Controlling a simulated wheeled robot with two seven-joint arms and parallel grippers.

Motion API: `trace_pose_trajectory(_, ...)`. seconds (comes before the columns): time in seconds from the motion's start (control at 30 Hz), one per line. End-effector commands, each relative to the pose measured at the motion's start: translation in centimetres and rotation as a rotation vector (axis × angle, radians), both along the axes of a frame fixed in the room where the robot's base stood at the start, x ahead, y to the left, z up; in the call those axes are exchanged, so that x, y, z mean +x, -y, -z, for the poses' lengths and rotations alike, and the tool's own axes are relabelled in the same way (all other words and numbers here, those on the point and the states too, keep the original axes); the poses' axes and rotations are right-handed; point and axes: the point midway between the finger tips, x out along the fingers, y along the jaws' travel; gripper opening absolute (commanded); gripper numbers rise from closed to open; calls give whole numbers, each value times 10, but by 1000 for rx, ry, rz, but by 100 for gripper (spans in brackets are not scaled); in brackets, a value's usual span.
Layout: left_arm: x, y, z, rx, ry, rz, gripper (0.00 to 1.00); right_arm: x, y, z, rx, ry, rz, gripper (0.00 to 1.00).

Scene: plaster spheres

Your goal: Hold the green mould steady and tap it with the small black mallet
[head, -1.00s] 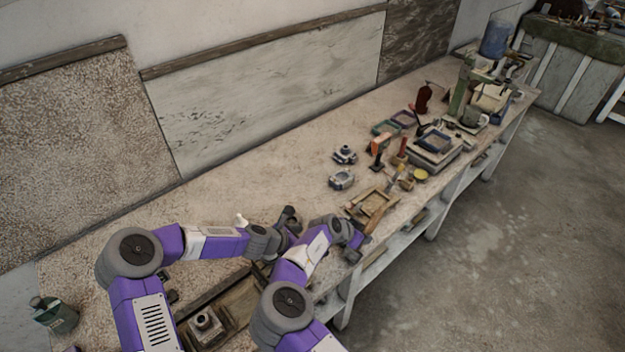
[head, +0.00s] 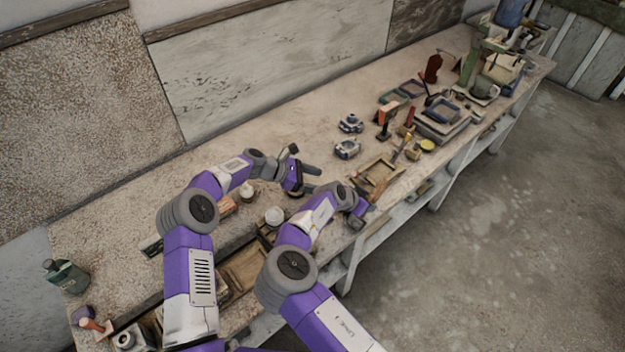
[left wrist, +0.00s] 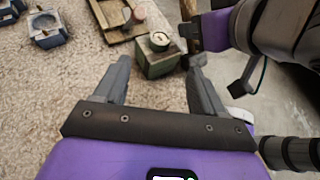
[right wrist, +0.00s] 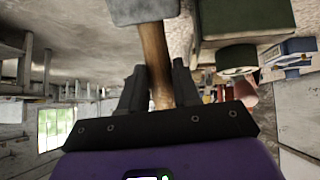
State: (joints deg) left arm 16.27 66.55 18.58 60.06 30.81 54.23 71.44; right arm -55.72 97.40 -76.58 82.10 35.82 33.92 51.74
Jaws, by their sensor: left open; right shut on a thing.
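The green mould (left wrist: 155,62) is a dark green block with a round pale top, on the bench in the left wrist view. My left gripper (left wrist: 161,72) is open, its fingers pointing at the mould; I cannot tell whether they touch it. In the head view my left gripper (head: 309,180) is above the bench, and the mould is hidden behind my arms. My right gripper (right wrist: 154,78) is shut on the wooden handle of the mallet (right wrist: 143,10), whose head looks grey here. In the right wrist view the mould (right wrist: 247,18) shows at the upper right, apart from the mallet.
A wooden frame (head: 376,174) lies beyond my right gripper near the bench's front edge. Two grey metal moulds (head: 347,148) stand behind it. Tools and trays (head: 438,115) crowd the bench further right. The bench's back strip is clear.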

Motion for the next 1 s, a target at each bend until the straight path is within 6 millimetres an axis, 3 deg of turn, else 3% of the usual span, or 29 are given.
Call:
trace_pose_trajectory(0.5, 15, 79, 44, -1, -1, 0, 70, 0, 0, 0, 0, 1, -1, 0)
trace_pose_trajectory(0.7, 18, 94, 52, 0, 0, -1, 70, 0, 0, 0, 0, 1, -1, 0)
trace_pose_trajectory(1.0, 19, 97, 54, 0, -1, -2, 70, 0, 0, 0, 0, 1, -1, 0)
